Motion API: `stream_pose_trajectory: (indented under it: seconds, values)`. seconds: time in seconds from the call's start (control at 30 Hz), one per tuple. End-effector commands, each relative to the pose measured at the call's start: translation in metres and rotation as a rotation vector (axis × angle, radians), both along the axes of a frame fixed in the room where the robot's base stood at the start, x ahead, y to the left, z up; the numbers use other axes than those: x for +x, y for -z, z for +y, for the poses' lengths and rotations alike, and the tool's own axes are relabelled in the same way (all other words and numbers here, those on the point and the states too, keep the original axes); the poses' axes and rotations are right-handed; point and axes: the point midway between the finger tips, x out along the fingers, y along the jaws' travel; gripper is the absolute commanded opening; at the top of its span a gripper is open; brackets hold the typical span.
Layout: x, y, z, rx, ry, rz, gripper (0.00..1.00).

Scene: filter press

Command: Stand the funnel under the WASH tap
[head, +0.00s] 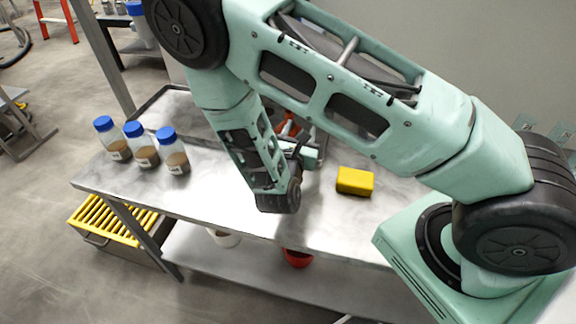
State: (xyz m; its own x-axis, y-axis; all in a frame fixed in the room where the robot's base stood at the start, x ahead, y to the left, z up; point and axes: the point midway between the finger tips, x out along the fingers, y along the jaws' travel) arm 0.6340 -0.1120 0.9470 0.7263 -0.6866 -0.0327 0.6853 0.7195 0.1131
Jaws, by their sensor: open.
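My gripper (309,154) is low over the steel bench (225,195), just right of my forearm's end. My arm hides part of it, and its fingers show only in part. It is open. I see nothing clearly between the fingers. An orange-red thing (290,127) shows in small part behind my forearm, close to the gripper. I cannot tell whether it is the funnel or something else. No tap and no WASH label can be made out. The back middle of the bench is hidden by my arm.
Three blue-capped bottles (140,146) of brown matter stand at the bench's left. A yellow block (355,181) lies right of the gripper. A dark-rimmed tray (150,101) is at the back left. A white container (223,238) and a red one (297,258) sit on the lower shelf.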

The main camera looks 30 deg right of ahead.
Motion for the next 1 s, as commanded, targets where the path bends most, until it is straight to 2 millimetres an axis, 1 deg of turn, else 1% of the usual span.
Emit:
stream_pose_trajectory:
  seconds: [0.03, 0.07, 0.1, 0.17, 0.2, 0.27, 0.3, 0.37, 0.4, 0.47, 0.5, 0.57, 0.6, 0.7, 0.8, 0.9, 1.0]
  values:
    - [-0.010, -0.017, -0.006, 0.056, 0.103, -0.013, 0.45]
    - [-0.019, -0.024, -0.009, 0.092, 0.174, -0.016, 0.45]
    - [-0.034, -0.033, -0.013, 0.147, 0.268, -0.013, 0.45]
    - [-0.057, -0.044, -0.015, 0.240, 0.408, -0.008, 0.45]
    - [-0.073, -0.050, -0.014, 0.307, 0.494, -0.002, 0.45]
    - [-0.098, -0.058, -0.009, 0.416, 0.618, 0.008, 0.45]
    - [-0.114, -0.062, -0.003, 0.494, 0.693, 0.015, 0.45]
    - [-0.137, -0.068, 0.010, 0.618, 0.798, 0.026, 0.45]
    - [-0.152, -0.072, 0.021, 0.705, 0.862, 0.035, 0.45]
    - [-0.173, -0.078, 0.039, 0.840, 0.951, 0.046, 0.45]
    - [-0.185, -0.083, 0.053, 0.934, 1.003, 0.052, 0.45]
    - [-0.201, -0.091, 0.075, 1.078, 1.071, 0.061, 0.45]
    - [-0.210, -0.097, 0.090, 1.173, 1.110, 0.064, 0.45]
    - [-0.227, -0.112, 0.125, 1.390, 1.180, 0.068, 0.45]
    - [-0.237, -0.126, 0.151, 1.559, 1.220, 0.065, 0.45]
    - [-0.241, -0.136, 0.167, 1.670, 1.241, 0.060, 0.45]
    - [-0.243, -0.140, 0.174, 1.720, 1.249, 0.058, 0.45]
